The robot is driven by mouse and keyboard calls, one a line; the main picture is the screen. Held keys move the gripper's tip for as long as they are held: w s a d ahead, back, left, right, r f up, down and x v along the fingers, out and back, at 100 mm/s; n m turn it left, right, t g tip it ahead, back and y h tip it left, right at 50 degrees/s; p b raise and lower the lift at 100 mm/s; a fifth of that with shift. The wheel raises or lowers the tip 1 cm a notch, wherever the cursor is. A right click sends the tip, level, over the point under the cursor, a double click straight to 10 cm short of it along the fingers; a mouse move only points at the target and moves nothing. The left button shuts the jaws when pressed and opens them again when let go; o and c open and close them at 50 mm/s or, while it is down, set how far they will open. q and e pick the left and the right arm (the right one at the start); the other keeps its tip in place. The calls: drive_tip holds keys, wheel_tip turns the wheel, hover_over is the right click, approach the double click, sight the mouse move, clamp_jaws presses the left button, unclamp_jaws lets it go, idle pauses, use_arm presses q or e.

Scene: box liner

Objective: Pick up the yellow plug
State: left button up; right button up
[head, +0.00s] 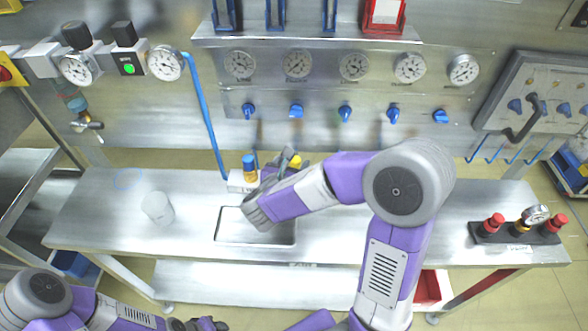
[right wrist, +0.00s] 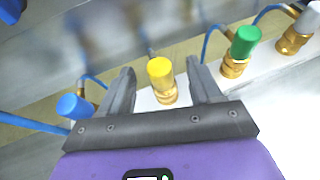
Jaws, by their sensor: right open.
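The yellow plug (right wrist: 160,70) has a brass base and stands upright in a white strip in the right wrist view. In the head view only a bit of the yellow plug (head: 295,159) shows beside the fingers. My right gripper (right wrist: 160,67) is open, with one finger on each side of the plug in the picture. Gaps show between the fingers and the plug, so it is not gripped. In the head view my right gripper (head: 287,158) reaches over the back of the bench. My left gripper (head: 205,325) shows only partly at the bottom edge.
A blue plug (right wrist: 75,106) stands left of the yellow one and a green plug (right wrist: 244,42) stands right, each with a blue hose. A clear beaker (head: 158,208) stands on the bench (head: 105,215) at left.

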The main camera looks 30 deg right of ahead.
sight(294, 161)
drive_tip(key=x, duration=0.4)
drive_tip(key=b+x, duration=0.1)
drive_tip(key=x, duration=0.1)
drive_tip(key=shift+a+f, duration=0.15)
drive_tip(key=shift+f, duration=0.1)
drive_tip(key=c, duration=1.1)
